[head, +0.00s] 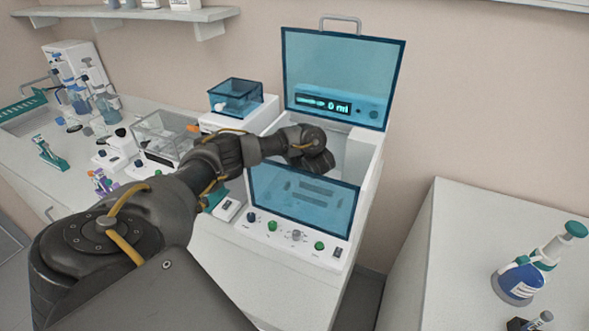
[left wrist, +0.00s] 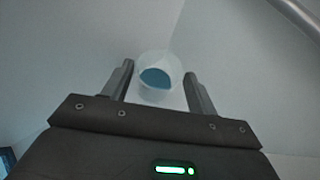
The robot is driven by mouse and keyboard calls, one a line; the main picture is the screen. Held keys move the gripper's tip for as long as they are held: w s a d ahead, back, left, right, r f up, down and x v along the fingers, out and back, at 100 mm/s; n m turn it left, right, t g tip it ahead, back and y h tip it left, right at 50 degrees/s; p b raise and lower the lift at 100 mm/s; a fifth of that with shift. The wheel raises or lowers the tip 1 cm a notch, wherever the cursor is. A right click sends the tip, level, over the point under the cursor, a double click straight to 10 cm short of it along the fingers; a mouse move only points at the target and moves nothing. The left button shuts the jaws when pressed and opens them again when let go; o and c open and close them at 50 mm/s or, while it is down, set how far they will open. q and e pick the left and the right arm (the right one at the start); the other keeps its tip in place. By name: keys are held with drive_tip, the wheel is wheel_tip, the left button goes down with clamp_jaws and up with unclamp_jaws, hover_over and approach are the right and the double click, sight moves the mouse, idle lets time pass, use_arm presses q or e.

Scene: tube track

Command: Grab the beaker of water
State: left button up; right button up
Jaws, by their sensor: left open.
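The beaker (left wrist: 155,77) is a clear, pale cup with blue liquid in it, seen from above in the left wrist view. It stands on the light floor inside the white machine (head: 357,157). My left gripper (left wrist: 158,70) is open, with one finger to each side of the beaker in that view and visible gaps between. In the head view my left gripper (head: 316,163) reaches into the machine's opening. The beaker is hidden there behind my gripper and the machine's front. My right gripper is in neither view.
The machine's blue lid (head: 340,75) stands open, its display reading 0 ml. A blue translucent front panel (head: 300,209) rises close to my gripper. Lab devices crowd the left bench (head: 60,207). A spray bottle (head: 522,281) stands on the right counter (head: 455,235).

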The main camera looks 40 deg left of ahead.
use_arm(q)
drive_tip(key=shift+x, duration=0.9)
drive_tip(key=shift+r, duration=0.1)
drive_tip(key=c, duration=0.9)
drive_tip(key=shift+o, duration=0.2)
